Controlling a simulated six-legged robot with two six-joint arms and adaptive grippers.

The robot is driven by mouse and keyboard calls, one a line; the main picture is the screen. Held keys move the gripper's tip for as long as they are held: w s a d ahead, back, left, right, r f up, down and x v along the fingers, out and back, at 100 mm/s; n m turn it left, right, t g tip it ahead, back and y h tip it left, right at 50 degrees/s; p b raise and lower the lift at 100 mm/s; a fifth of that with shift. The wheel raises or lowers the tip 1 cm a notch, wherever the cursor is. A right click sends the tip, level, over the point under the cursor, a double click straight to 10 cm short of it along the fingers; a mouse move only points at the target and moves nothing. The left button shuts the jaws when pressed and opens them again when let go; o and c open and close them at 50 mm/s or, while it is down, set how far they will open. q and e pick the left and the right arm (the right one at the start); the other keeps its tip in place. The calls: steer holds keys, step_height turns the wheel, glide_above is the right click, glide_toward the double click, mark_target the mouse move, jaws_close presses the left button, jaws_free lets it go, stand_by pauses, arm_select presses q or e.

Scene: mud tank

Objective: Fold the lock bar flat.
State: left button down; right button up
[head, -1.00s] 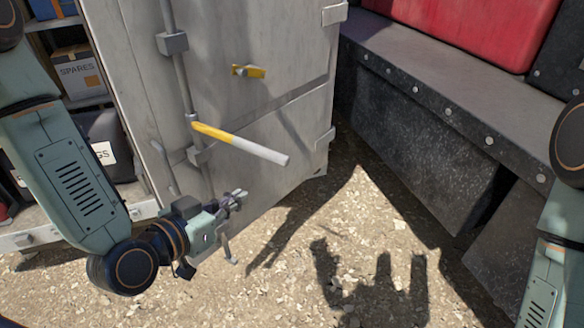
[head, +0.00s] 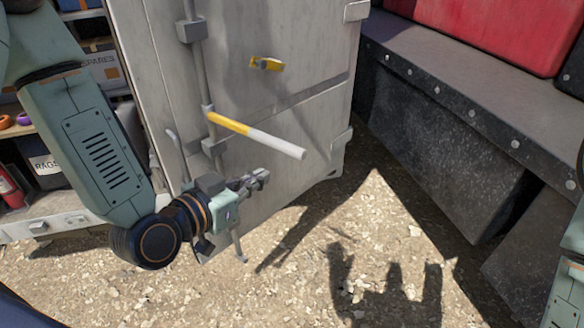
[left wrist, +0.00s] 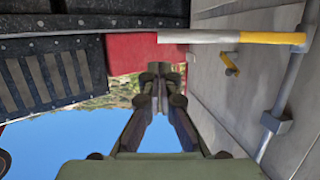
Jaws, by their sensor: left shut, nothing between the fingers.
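The lock bar (head: 257,134), yellow near its pivot and pale grey toward its free end, sticks out from the vertical rod on the grey metal door (head: 310,110). It also shows across the top of the left wrist view (left wrist: 225,37). A small yellow catch (head: 266,63) sits on the door above the bar and also shows in the left wrist view (left wrist: 231,64). My left gripper (head: 262,177) is shut and empty, below the bar and apart from it, in front of the lower door. My right gripper is out of view; only part of my right arm shows.
The vertical rod (head: 197,80) runs down the door through brackets. Left of the door are shelves with boxes, a rags bin (head: 45,165) and a red extinguisher (head: 9,188). A dark ledge (head: 450,80) with a red case stands at right. Gravel ground (head: 300,270) is open below.

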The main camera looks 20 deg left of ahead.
mark_target(299, 156)
arm_select(q)
steer(key=b+x, duration=0.2)
steer(key=x, duration=0.9)
steer(key=shift+w+d, duration=0.1)
steer(key=shift+w, duration=0.2)
stand_by(0.3)
steer(key=shift+w, duration=0.25)
